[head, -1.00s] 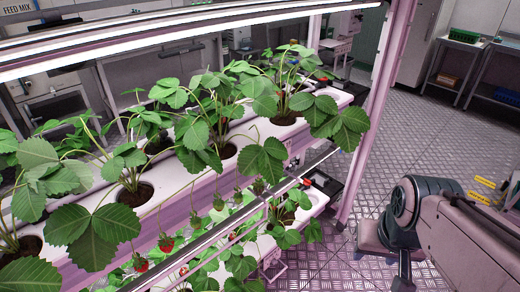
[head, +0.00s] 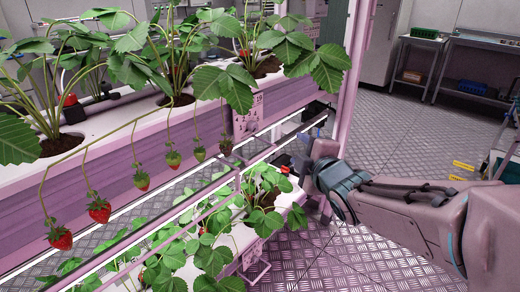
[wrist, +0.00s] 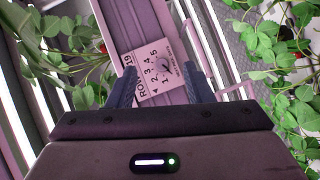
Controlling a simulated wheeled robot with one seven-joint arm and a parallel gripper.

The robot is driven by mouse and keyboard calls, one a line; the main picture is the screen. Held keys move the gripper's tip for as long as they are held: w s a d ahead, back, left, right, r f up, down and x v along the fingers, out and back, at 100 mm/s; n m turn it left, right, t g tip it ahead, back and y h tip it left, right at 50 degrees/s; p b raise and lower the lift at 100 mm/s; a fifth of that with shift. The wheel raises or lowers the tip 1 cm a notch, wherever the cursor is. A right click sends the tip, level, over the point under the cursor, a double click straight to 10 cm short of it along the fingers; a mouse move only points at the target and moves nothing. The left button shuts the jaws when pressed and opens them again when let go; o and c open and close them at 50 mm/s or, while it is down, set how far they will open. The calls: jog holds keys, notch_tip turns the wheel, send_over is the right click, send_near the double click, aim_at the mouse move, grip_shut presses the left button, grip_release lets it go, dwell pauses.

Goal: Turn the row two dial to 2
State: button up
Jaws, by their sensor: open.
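A pale dial plate (head: 247,120) is on the end of the upper pink planter in the head view. It also shows close up in the wrist view (wrist: 147,80), turned sideways, with "ROW" lettering and printed numbers around a small dark dial (wrist: 164,70). The row number and the dial's setting are too small to read surely. My gripper (wrist: 160,88) is open, its two dark fingers on either side of the plate in the picture. Nothing is between them, and they look short of the dial. In the head view my arm reaches in from the right and its fingertips are hard to make out.
Strawberry plants fill the upper planter, with red berries (head: 99,210) hanging in front. A lower planter (head: 290,222) with leaves sits below, and a metal rail crosses between. A pink post (head: 350,75) stands right of the dial plate. Open floor (head: 385,135) lies behind my arm.

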aim_at(255, 128)
jog(key=w+a+n+y+b, duration=0.1)
jog(key=w+a, duration=0.2)
jog(key=w, duration=0.1)
jog(key=w+a+f+n+y+b, duration=0.1)
jog(key=w+a+n, duration=0.1)
jog(key=w+a, duration=0.2)
jog(key=w+a+n+t+y+b, duration=0.1)
jog(key=w+a+b, duration=0.1)
jog(key=w+a, duration=0.1)
jog(key=shift+w+a+f+n, duration=0.25)
jog(key=shift+w+a+n, duration=0.1)
jog(key=shift+w, duration=0.15)
jog(key=shift+c, duration=0.4)
jog(key=shift+y, duration=0.3)
jog(key=c, duration=0.9)
